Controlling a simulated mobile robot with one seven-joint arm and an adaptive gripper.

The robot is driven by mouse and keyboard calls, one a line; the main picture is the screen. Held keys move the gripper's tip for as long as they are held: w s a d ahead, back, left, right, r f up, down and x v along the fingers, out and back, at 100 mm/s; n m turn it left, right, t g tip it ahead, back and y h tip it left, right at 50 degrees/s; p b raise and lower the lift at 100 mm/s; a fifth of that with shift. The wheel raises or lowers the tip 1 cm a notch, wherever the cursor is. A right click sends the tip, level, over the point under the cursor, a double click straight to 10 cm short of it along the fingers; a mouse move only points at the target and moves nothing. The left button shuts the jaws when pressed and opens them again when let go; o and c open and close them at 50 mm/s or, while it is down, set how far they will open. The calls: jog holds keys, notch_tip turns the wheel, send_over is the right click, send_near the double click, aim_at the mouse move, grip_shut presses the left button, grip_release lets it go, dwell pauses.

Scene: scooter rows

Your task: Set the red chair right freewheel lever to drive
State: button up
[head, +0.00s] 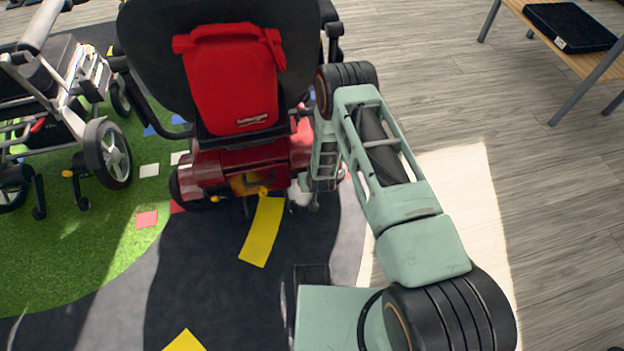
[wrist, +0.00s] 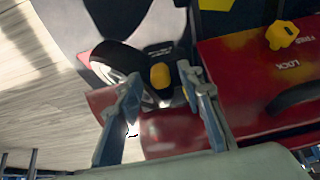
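The red chair (head: 232,172) stands with its back to me, with a black seat back and a red bag on it. My gripper (wrist: 159,77) is open at the chair's rear right, low by the wheel (wrist: 112,60). A yellow knob (wrist: 160,76) on a dark mount lies between the fingertips in the wrist view, with a gap on both sides. I cannot tell whether either finger touches it. A second yellow lever (wrist: 282,35) is on the red cover near a "LOCK" label. In the head view my arm hides the knob; my gripper (head: 312,200) shows only partly.
A grey-framed walker or wheelchair (head: 60,120) stands on green turf at left. A bench (head: 590,62) with a black pad is at the upper right. Yellow strips (head: 262,232) mark the dark floor behind the chair. Wood floor at right is clear.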

jog(key=v, duration=0.9)
jog(key=shift+r, duration=0.2)
